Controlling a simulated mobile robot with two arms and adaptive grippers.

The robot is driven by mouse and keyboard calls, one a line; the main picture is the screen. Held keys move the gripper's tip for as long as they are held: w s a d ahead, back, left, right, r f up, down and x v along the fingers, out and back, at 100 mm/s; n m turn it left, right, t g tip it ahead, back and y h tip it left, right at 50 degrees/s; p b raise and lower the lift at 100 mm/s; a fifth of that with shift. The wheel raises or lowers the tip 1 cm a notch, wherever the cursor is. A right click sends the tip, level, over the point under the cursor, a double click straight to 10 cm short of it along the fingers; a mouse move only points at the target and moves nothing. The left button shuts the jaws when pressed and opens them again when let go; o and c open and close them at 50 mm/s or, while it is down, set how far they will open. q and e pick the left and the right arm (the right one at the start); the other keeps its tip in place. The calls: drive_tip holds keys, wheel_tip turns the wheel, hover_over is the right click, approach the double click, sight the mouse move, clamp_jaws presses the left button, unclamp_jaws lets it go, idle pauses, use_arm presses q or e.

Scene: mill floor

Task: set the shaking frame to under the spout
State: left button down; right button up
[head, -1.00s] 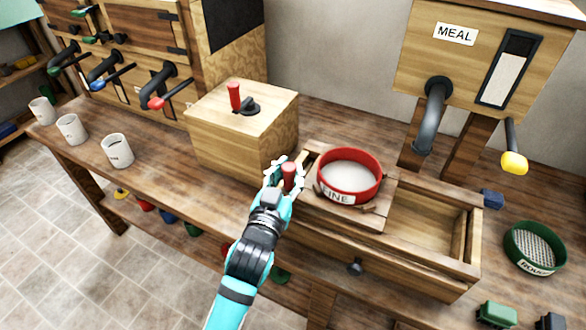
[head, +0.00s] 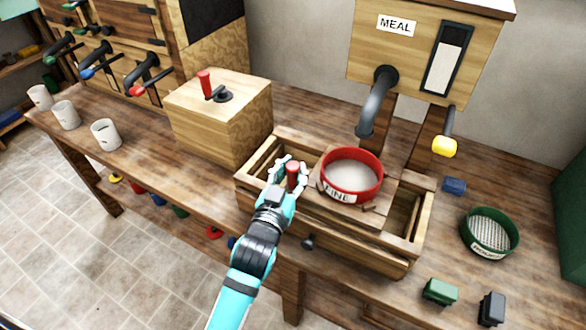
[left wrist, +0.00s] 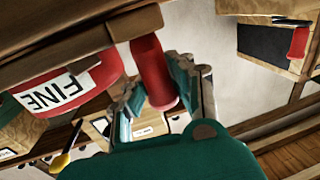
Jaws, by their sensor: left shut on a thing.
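The shaking frame (head: 378,207) is a wooden carriage in a long wooden trough, right of the trough's middle. The red FINE sieve (head: 338,195) sits on it with pale meal inside. My left gripper (head: 290,175) is shut on the frame's red upright handle (head: 293,180); the left wrist view also shows the red handle (left wrist: 152,75) between the fingers. The grey spout (head: 375,105) of the MEAL bin (head: 425,50) hangs above and behind the sieve, its mouth just over the sieve's back right side. My right gripper is not in view.
A green ROUGH sieve (head: 490,232) lies to the right. White cups (head: 106,134) stand at the left.

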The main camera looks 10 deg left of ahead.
use_arm(q)
drive_tip(key=shift+s+d+f, duration=0.1)
drive_tip(key=shift+d+f, duration=0.1)
drive_tip(key=shift+d, duration=0.05)
drive_tip(key=c, duration=1.5)
unclamp_jaws()
drive_tip(key=o, duration=0.4)
drive_tip(key=shift+s+d+r, duration=0.1)
drive_tip(key=shift+r, duration=0.1)
drive_tip(key=shift+s, duration=0.2)
drive_tip(key=s, duration=0.4)
drive_tip(key=s+a, duration=0.1)
drive_tip(key=s, duration=0.6)
drive_tip(key=shift+s+a, duration=0.15)
drive_tip(key=shift+s, duration=0.15)
drive_tip(key=shift+f, duration=0.1)
